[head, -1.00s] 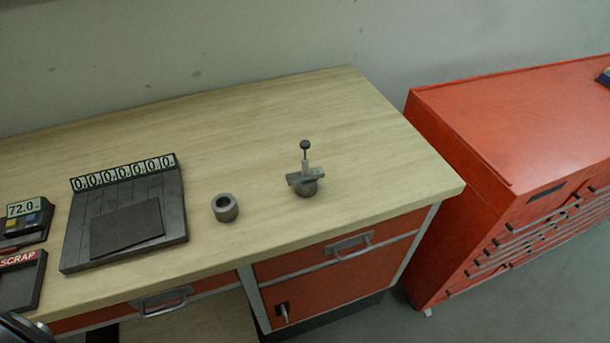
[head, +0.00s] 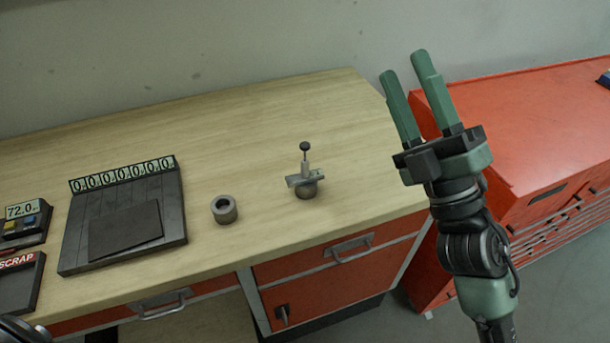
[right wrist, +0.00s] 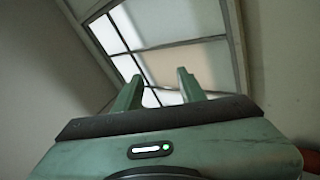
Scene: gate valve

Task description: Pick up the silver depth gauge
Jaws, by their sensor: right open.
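The silver depth gauge (head: 305,172) stands upright near the right part of the workbench in the head view. It has a crossbar, a thin stem and a dark round knob on top, and it sits on a small grey cylinder (head: 307,191). My right gripper (head: 405,72) is to the right of the gauge, raised, with its green fingers pointing up, open and empty. In the right wrist view its two fingers (right wrist: 158,90) stand apart with nothing between them. My left gripper is not seen; only a dark bit of what may be my arm shows at the lower left corner.
A grey ring (head: 224,209) stands left of the gauge. Farther left are a dark plate with a row of number tiles (head: 78,240), a scrap tray (head: 38,285) and a small display unit (head: 24,211). A red cabinet (head: 530,110) stands right of the workbench (head: 250,125).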

